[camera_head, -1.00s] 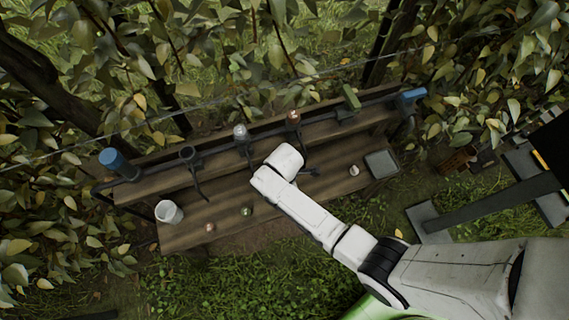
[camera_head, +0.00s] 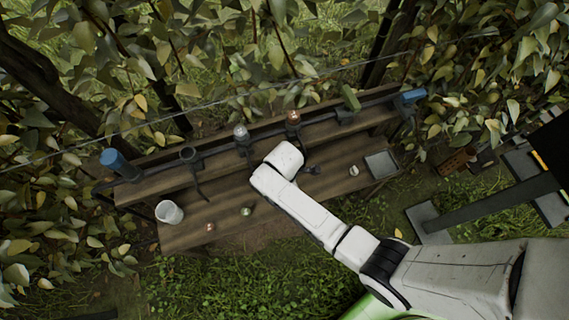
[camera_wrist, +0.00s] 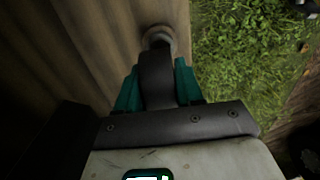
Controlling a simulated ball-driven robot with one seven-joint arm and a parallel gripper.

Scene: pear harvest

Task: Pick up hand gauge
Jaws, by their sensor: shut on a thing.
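In the wrist view my gripper (camera_wrist: 157,82) has its teal fingers on either side of a dark, strap-like piece (camera_wrist: 156,68), shut on it. This piece, likely the hand gauge, runs up to a dull round end (camera_wrist: 158,37) over the bench's edge. Its dial or markings are not visible. In the head view my white arm reaches over the wooden bench and hides most of the gripper. A small dark part (camera_head: 313,170) shows just right of the arm's end; I cannot tell if it is gripper or tool.
The wooden bench (camera_head: 228,200) has a raised rail with several tools in holders, including a blue-topped one (camera_head: 118,162). A white cup (camera_head: 169,212), small round items (camera_head: 246,211) and a grey tray (camera_head: 380,165) stand on it. Leafy branches hang behind; grass lies in front.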

